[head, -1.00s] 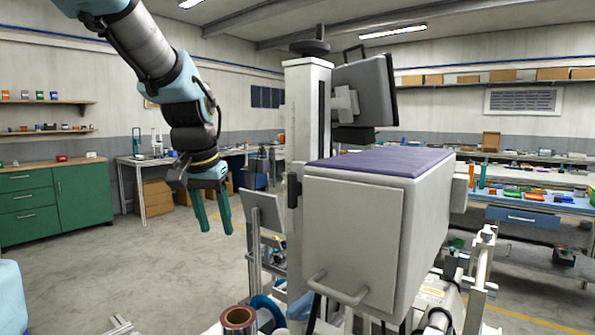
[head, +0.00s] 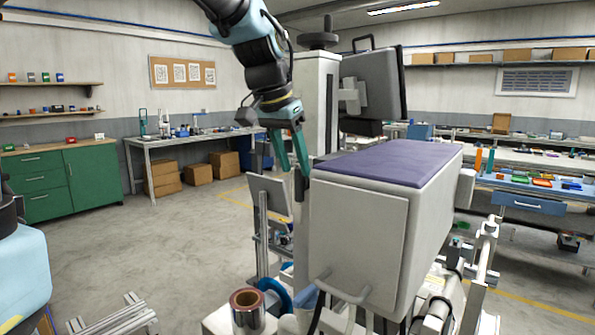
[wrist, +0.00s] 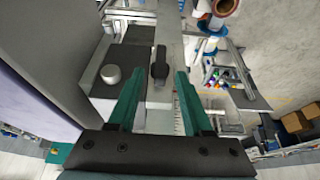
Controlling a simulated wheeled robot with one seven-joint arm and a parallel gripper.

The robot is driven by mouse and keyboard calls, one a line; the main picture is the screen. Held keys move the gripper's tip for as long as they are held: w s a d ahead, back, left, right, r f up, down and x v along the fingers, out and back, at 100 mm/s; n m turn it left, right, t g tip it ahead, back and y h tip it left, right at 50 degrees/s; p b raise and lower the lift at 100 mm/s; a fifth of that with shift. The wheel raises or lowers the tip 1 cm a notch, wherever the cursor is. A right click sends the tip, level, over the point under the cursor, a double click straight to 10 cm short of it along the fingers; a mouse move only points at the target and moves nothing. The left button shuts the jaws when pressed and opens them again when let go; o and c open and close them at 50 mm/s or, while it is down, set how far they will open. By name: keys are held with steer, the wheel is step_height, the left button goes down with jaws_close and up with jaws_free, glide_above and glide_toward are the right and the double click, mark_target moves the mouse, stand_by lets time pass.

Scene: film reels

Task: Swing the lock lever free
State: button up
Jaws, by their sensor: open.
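A small black lever (wrist: 158,64), which looks like the lock lever, sits on a pale upright plate in the wrist view. It lies ahead of my gripper (wrist: 157,78), lined up with the gap between the two green fingers. I cannot tell whether the fingertips reach around it. In the head view my gripper (head: 295,170) is open and points down beside the pale column (head: 319,110), at the left edge of the purple-topped grey box (head: 360,225).
The grey box stands close to the right of my gripper. A round knob (wrist: 111,74) sits left of the lever. A copper-coloured roll (head: 247,308) stands low in front. A tilted panel (head: 270,195) on a metal frame is just left. Floor farther left is open.

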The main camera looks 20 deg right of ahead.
mark_target(297, 172)
steer(key=shift+x, duration=1.75)
jaws_close()
